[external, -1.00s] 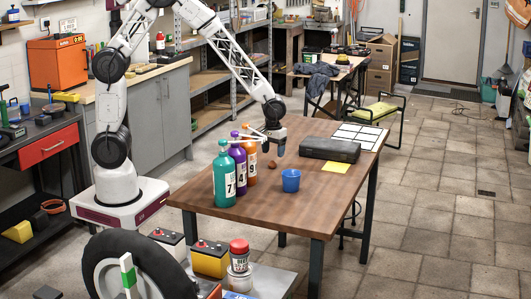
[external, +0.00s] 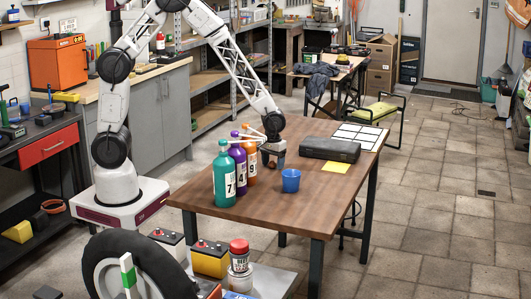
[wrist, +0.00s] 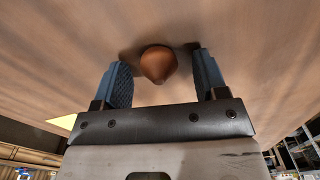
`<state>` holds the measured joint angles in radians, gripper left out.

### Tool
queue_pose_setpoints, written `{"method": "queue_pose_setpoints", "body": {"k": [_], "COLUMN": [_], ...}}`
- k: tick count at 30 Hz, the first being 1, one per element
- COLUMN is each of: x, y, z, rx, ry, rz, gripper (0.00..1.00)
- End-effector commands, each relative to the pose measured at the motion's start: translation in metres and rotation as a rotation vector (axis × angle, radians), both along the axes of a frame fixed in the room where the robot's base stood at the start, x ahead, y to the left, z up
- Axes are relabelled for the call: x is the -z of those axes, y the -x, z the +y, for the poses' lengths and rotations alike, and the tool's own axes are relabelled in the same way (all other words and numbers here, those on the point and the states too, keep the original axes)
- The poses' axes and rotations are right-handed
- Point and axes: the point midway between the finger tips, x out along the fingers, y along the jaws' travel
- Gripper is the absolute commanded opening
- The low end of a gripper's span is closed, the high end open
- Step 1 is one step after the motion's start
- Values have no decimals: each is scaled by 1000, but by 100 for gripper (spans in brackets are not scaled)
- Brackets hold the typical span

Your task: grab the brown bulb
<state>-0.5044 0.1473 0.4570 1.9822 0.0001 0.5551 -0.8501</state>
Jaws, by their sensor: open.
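The brown bulb (wrist: 159,64) shows in the wrist view as a small onion-like thing on the wooden table, tapering towards the camera. My gripper (wrist: 160,80) is open, with one blue ridged finger on each side of the bulb and a gap on both sides. In the external view my gripper (external: 271,163) is low over the table, just right of the bottles.
Teal, purple and orange bottles (external: 224,176) stand close to the left of my gripper. A blue cup (external: 290,181) is in front to the right. A dark case (external: 329,150), a yellow sheet (external: 335,167) and a white grid sheet (external: 358,137) lie farther right.

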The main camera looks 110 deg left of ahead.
Motion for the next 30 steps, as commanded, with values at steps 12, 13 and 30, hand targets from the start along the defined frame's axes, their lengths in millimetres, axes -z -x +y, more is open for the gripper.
{"method": "queue_pose_setpoints", "body": {"k": [12, 13, 30], "x": [0, 0, -1], "y": [0, 0, 0], "z": [0, 0, 0], "rx": [0, 0, 0], "ry": [0, 0, 0], "rz": [0, 0, 0], "gripper": [63, 59, 13]}}
